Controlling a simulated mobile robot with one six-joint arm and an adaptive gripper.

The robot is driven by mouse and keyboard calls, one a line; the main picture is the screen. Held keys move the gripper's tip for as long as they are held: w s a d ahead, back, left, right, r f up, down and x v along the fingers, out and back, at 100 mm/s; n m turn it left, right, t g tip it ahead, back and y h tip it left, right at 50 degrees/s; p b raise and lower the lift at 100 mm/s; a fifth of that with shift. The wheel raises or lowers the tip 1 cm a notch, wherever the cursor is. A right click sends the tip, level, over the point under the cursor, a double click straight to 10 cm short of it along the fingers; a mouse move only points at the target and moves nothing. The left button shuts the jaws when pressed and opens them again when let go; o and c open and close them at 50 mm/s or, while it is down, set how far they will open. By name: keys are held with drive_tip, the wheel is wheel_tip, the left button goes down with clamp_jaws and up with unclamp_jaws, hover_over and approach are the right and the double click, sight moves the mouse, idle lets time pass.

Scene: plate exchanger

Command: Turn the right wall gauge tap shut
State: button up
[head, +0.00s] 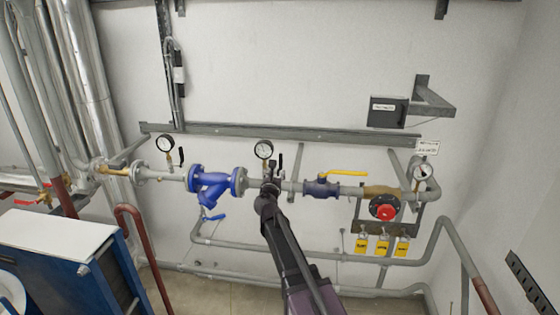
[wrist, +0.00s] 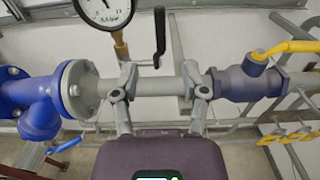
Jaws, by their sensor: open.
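A black tap lever (wrist: 160,38) stands upright beside a round gauge (wrist: 107,10) in the wrist view. In the head view the same lever (head: 280,161) is just right of the middle gauge (head: 263,149), above the horizontal pipe. My gripper (wrist: 160,84) is open, its two fingers apart in front of the grey pipe, with nothing between them but the pipe behind. The lever is above the gap, and no contact with it shows. In the head view my gripper (head: 268,190) hides part of the pipe below the lever.
A blue strainer (head: 210,187) is left of my gripper. A valve with a yellow handle (head: 345,173) is to the right, and a red knob (head: 384,210) is beyond it. Another gauge with a black lever (head: 165,143) is farther left; a third gauge (head: 420,171) is far right.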

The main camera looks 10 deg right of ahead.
sight(280, 161)
drive_tip(key=x, duration=1.1)
drive_tip(key=c, duration=0.8)
drive_tip(key=shift+a, duration=0.2)
drive_tip(key=shift+d+f, duration=0.1)
drive_tip(key=shift+d, duration=0.05)
